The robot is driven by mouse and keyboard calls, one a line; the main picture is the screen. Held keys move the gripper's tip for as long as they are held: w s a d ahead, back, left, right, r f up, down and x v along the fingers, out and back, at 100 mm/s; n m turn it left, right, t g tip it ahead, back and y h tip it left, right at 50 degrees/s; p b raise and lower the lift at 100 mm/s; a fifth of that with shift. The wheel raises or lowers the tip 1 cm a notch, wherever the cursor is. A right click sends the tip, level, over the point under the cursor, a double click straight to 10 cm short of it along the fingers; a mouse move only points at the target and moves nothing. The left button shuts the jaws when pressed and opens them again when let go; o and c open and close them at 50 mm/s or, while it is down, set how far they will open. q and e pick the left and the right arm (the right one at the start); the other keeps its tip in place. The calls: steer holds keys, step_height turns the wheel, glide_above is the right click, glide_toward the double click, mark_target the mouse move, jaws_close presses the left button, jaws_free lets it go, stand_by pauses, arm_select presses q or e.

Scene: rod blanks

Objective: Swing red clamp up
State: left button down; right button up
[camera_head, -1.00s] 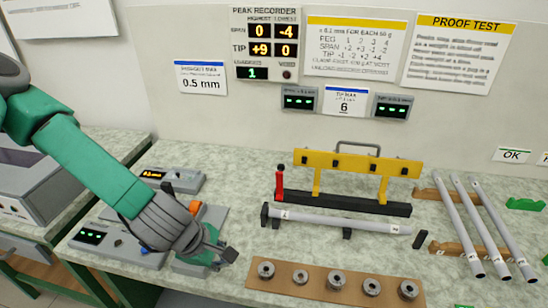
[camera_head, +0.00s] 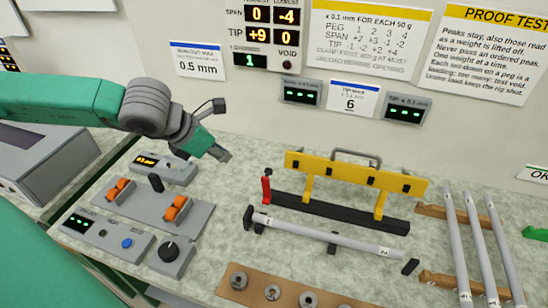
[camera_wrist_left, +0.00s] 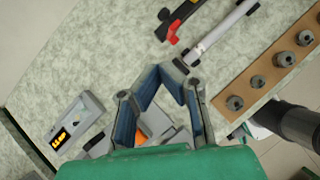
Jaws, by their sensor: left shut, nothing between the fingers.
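The red clamp (camera_head: 266,188) stands roughly upright at the left end of the black base (camera_head: 340,214), next to the yellow bar (camera_head: 335,172). It also shows in the left wrist view (camera_wrist_left: 173,34), near the top. My left gripper (camera_head: 222,155) is shut and empty. It is raised above the bench, to the left of the red clamp and apart from it. In the left wrist view the fingers (camera_wrist_left: 162,82) are in front, with nothing held. A grey rod (camera_head: 320,235) lies in front of the black base. My right gripper is not in view.
A grey panel with orange rockers (camera_head: 175,208) and a box with a black knob (camera_head: 169,251) stand left. A brown strip with several metal rings (camera_head: 255,292) lies in front. Several rods (camera_head: 478,240) rest on wooden supports at right. Bench between panel and clamp is clear.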

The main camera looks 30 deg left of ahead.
mark_target(266, 170)
arm_select(q)
steer(key=x, duration=0.4)
steer(key=w+d+r+x, duration=0.1)
steer(key=x, duration=0.8)
steer(key=shift+w+d+r+b, duration=0.3)
steer(key=shift+d, duration=0.05)
steer(key=w, duration=0.2)
steer(key=w+a+f, duration=0.1)
steer(key=shift+s+a, duration=0.1)
steer(key=shift+a, duration=0.05)
steer(key=shift+s, duration=0.1)
